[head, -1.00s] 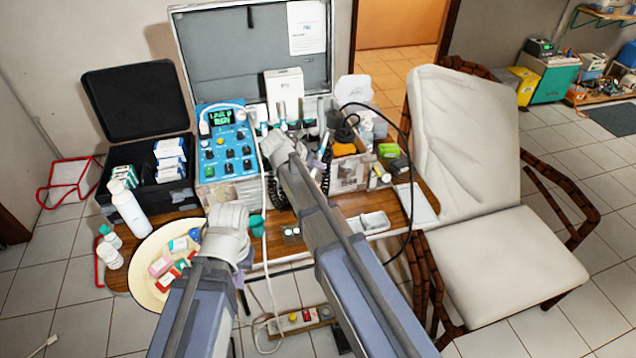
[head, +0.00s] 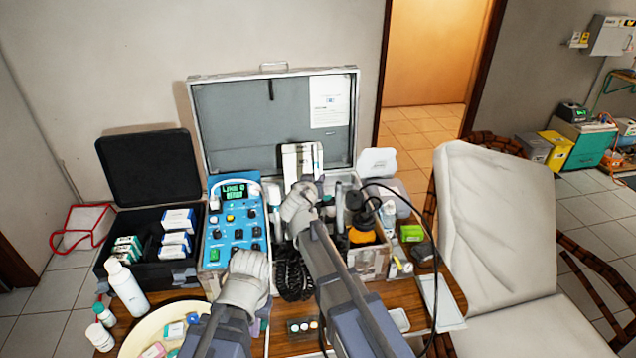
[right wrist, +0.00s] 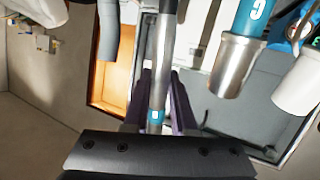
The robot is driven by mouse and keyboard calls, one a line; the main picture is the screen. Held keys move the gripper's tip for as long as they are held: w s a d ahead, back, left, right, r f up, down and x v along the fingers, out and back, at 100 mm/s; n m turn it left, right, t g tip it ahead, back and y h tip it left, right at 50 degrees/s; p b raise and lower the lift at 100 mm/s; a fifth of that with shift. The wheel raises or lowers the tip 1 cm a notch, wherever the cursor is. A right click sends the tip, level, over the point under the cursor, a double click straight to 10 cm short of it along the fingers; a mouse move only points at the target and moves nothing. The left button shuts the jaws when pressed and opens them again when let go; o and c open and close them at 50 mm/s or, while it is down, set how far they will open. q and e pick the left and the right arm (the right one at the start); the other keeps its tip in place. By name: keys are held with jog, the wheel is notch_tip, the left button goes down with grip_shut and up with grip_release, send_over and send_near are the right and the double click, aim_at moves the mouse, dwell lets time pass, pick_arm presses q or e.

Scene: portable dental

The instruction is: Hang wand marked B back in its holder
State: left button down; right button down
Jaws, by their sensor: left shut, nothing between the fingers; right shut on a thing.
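In the right wrist view, my right gripper (right wrist: 157,105) is shut on a slim metal wand (right wrist: 160,60), its purple fingers on both sides. The wand has a small teal band with a white mark too small to read. In the head view the right gripper (head: 310,195) is at the holder row in front of the open case, its fingers mostly hidden by my arm. Beside the wand, a teal-topped wand (right wrist: 258,12) marked with a letter like C or G sits in a metal holder cup (right wrist: 234,65). My left gripper (head: 247,280) is shut and empty, low in front of the blue control unit.
The blue control unit (head: 236,225) stands left of the holders. A black box (head: 150,240) and white bottle (head: 126,288) are further left, a cream basin (head: 140,330) in front. A box of bottles (head: 372,257) and a black cable (head: 437,255) are close on the right.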

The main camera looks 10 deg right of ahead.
jog(key=shift+s+f, duration=0.1)
jog(key=f+b, duration=0.1)
jog(key=b, duration=0.1)
jog(key=s+f+b, duration=0.1)
jog(key=f, duration=0.1)
jog(key=shift+f+b, duration=0.25)
jog(key=shift+b, duration=0.15)
jog(key=shift+r+p, duration=0.25)
jog(key=shift+p, duration=0.05)
jog(key=shift+s, duration=0.1)
jog(key=shift+s+f+b, duration=0.15)
jog(key=shift+f+b, duration=0.15)
jog(key=shift+f, duration=0.2)
dwell(0.4)
jog(key=shift+s+f+b, duration=0.25)
jog(key=shift+f+b, duration=0.4)
jog(key=shift+b, duration=0.05)
jog(key=shift+s+f+b, duration=0.25)
jog(key=shift+f+b, duration=0.35)
jog(key=shift+b, duration=0.1)
jog(key=shift+s+f+b, duration=0.25)
jog(key=shift+f+b, duration=0.4)
jog(key=shift+b, duration=0.05)
jog(key=shift+f, duration=0.15)
